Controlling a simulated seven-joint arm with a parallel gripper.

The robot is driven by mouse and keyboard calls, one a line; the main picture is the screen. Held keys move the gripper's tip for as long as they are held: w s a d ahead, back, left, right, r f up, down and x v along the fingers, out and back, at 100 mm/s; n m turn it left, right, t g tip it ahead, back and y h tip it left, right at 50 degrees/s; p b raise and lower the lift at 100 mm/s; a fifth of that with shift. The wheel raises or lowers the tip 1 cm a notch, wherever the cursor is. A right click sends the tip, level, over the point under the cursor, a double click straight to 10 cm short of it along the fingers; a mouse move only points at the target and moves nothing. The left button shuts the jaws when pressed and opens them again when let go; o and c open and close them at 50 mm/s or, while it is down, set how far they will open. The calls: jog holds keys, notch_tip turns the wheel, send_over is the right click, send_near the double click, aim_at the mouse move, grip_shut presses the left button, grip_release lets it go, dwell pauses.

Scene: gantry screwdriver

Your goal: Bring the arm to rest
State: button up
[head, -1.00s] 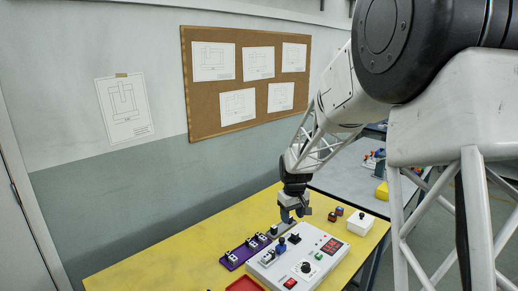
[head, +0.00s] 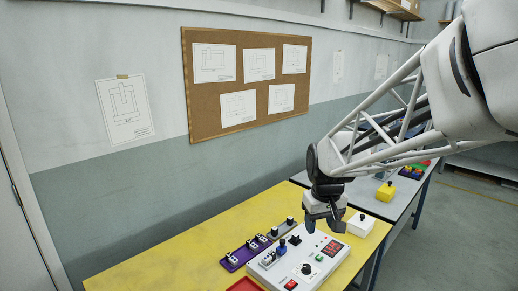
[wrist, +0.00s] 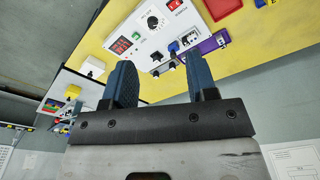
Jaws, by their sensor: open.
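My gripper (head: 326,226) is open and hangs above the right rear part of the yellow table (head: 180,250) in the head view. In the wrist view its two blue fingers (wrist: 160,68) stand apart with nothing between them. Beyond them lies the white control box (wrist: 150,32), with a red display, a black dial and a blue-topped piece. In the head view the same control box (head: 318,271) lies below and in front of the gripper. The gripper covers part of the table behind it.
A red tray (head: 245,285) is at the front. A white box (head: 361,224) stands right of the gripper. A grey table (head: 392,201) with a yellow box (head: 385,191) is behind.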

jog(key=s+d+r+m+t, duration=0.1)
jog(key=s+d+m, duration=0.1)
jog(key=s, duration=2.3)
jog(key=shift+d+m, duration=0.35)
jog(key=shift+m, duration=0.15)
